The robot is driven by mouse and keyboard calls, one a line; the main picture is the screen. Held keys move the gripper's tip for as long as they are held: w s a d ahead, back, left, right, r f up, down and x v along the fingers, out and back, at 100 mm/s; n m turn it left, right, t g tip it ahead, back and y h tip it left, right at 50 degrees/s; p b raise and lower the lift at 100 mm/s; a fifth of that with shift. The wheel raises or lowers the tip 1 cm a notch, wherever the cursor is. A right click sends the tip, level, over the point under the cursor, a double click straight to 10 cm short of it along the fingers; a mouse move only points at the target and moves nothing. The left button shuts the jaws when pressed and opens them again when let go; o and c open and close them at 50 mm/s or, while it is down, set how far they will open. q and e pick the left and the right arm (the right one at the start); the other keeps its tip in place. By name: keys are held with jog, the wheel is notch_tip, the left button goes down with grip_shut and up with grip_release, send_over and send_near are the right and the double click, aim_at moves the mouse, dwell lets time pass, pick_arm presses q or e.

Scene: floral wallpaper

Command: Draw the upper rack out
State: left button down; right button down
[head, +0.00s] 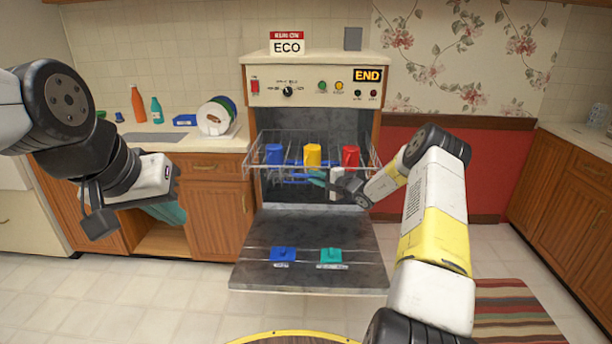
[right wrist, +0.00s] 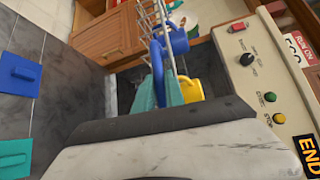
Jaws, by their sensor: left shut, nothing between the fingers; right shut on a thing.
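The upper rack (head: 372,160) is a wire rack that sticks out of the open dishwasher (head: 312,115), its sides reaching past the opening. A blue, a yellow and a red mug stand in it. My right gripper (head: 318,179) is at the rack's front, its teal fingers (right wrist: 163,95) shut on what looks like the blue bar (right wrist: 156,65) there; the exact contact is partly hidden. My left gripper (head: 168,212) is shut and empty, well left of the dishwasher, in front of the counter.
The dishwasher door (head: 250,276) lies folded down below the rack, with a blue lid (head: 283,254) and a teal lid (head: 330,255) on it. A counter (head: 215,143) with a plate rack, bottles and sink is on the left. A striped rug (head: 515,315) lies at right.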

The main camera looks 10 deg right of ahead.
jog(key=c, duration=1.4)
grip_release()
jog(key=v, duration=0.7)
jog(key=shift+s+d, duration=0.2)
jog(key=shift+s, duration=0.15)
